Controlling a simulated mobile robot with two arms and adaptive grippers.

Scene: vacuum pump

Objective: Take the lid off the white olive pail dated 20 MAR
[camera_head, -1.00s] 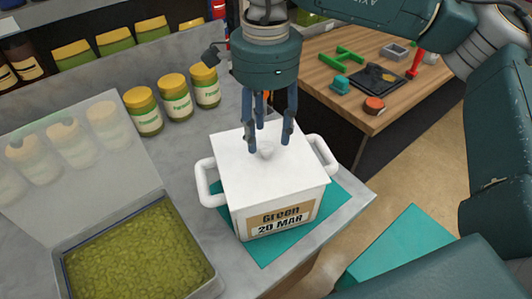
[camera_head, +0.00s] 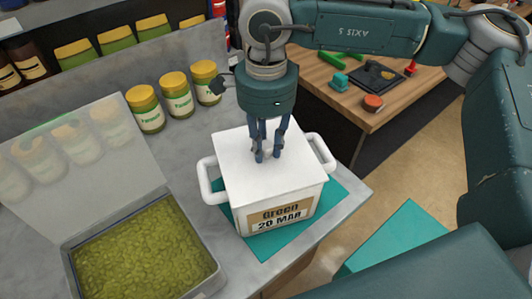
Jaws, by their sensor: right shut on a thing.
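The white olive pail (camera_head: 283,210) stands on a teal mat at the front right of the grey counter. Its label reads "Green 20 MAR". It has a looped handle on each side. Its white lid (camera_head: 235,160) sits flat on top. My right gripper (camera_head: 267,154) points down over the lid's middle and is shut on the lid's knob, which its fingers mostly hide. My left gripper is not in view.
A clear-lidded container of green olives (camera_head: 140,250) stands open at the left. Several yellow-capped jars (camera_head: 177,97) line the back. The teal mat (camera_head: 335,193) lies under the pail. A wooden table (camera_head: 355,110) with tools stands beyond.

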